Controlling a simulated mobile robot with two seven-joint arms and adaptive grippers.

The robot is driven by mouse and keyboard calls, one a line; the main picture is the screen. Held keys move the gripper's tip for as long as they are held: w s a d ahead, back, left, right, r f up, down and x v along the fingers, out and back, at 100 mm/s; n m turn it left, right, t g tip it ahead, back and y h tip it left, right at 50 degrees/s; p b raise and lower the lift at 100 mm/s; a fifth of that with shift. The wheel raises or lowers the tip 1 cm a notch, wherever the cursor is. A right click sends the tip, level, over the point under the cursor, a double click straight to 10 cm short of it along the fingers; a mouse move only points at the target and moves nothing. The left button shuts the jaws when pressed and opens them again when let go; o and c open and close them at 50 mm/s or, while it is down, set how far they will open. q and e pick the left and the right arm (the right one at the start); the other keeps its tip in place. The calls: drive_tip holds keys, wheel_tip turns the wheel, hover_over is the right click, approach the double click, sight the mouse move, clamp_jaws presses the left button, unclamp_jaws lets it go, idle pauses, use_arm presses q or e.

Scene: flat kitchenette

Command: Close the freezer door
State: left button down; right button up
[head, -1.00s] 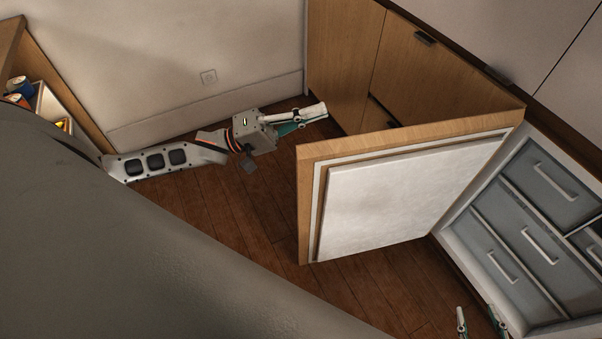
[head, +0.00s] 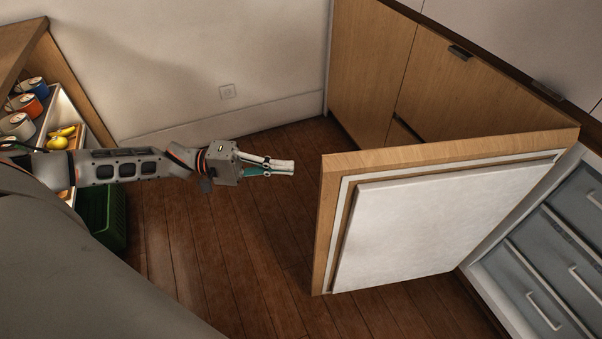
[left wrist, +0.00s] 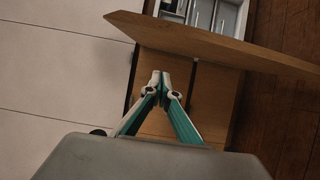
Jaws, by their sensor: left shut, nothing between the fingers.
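The freezer door (head: 437,225) stands wide open in the head view, its white inner panel facing me and its wooden edge on top. The freezer (head: 540,262) is at the right, with grey drawers and white handles. My left gripper (head: 293,167) is shut and empty. It is left of the door's free edge, apart from it, over the floor. In the left wrist view the shut fingertips (left wrist: 161,74) show below the wooden door (left wrist: 215,43), with the freezer drawers (left wrist: 203,14) beyond it. My right gripper is not in view.
Wooden cabinets (head: 405,75) stand behind the door. A shelf with several cups (head: 27,105), yellow fruit (head: 62,137) and a green crate (head: 103,215) is at the left. The wooden floor (head: 225,255) between is clear.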

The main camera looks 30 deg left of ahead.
sight(327, 184)
use_arm(q)
drive_tip(key=shift+w+d, duration=0.15)
drive_tip(key=shift+d, duration=2.65)
drive_tip(key=shift+w+d, duration=0.15)
drive_tip(key=shift+d, duration=2.6)
drive_tip(key=shift+d, duration=0.1)
